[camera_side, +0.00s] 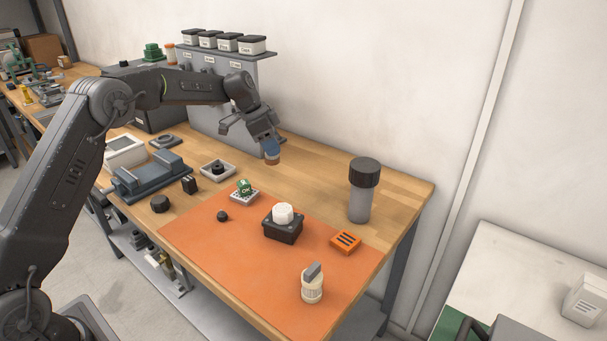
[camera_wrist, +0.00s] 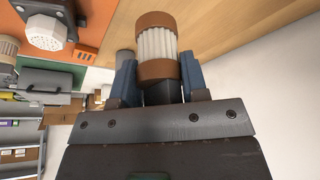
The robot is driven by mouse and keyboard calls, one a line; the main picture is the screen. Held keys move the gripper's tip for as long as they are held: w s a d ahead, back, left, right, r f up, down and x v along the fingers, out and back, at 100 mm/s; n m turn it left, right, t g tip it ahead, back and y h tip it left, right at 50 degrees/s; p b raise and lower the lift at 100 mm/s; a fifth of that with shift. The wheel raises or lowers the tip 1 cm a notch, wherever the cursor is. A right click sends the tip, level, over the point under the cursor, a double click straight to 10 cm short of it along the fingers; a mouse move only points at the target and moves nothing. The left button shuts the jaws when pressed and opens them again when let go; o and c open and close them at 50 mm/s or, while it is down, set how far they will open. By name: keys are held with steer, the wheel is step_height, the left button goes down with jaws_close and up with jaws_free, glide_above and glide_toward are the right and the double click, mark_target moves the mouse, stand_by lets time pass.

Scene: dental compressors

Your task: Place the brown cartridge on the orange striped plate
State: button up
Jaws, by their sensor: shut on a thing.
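My gripper (camera_side: 270,148) is shut on the brown cartridge (camera_side: 272,158), above the back part of the wooden table. In the wrist view the cartridge (camera_wrist: 156,42) has brown end caps and a pale ribbed middle, held between the blue fingertips of my gripper (camera_wrist: 158,78). The orange striped plate (camera_side: 346,241) is a small orange block with dark stripes, lying on the orange mat near its right edge. It is well to the right of and nearer than my gripper, with nothing on it.
On the orange mat (camera_side: 215,270) stand a black box with a white knob (camera_side: 283,222), a cream ribbed piece (camera_side: 312,284), a green cube on a white tray (camera_side: 244,191) and a small black knob (camera_side: 222,216). A tall grey cylinder with a dark cap (camera_side: 362,190) stands behind the plate.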

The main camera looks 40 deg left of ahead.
steer(key=s+d+r, duration=0.1)
steer(key=s+d, duration=0.2)
steer(key=d, duration=0.5)
steer(key=s+d+r, duration=0.1)
steer(key=s+d, duration=0.3)
steer(key=d, duration=0.4)
glide_above(347, 240)
step_height(347, 240, down, 7)
steer(key=shift+a+r, duration=0.1)
steer(key=shift+r, duration=0.05)
steer(key=shift+f, duration=1.95)
steer(key=shift+f, duration=0.15)
steer(key=o, duration=0.9)
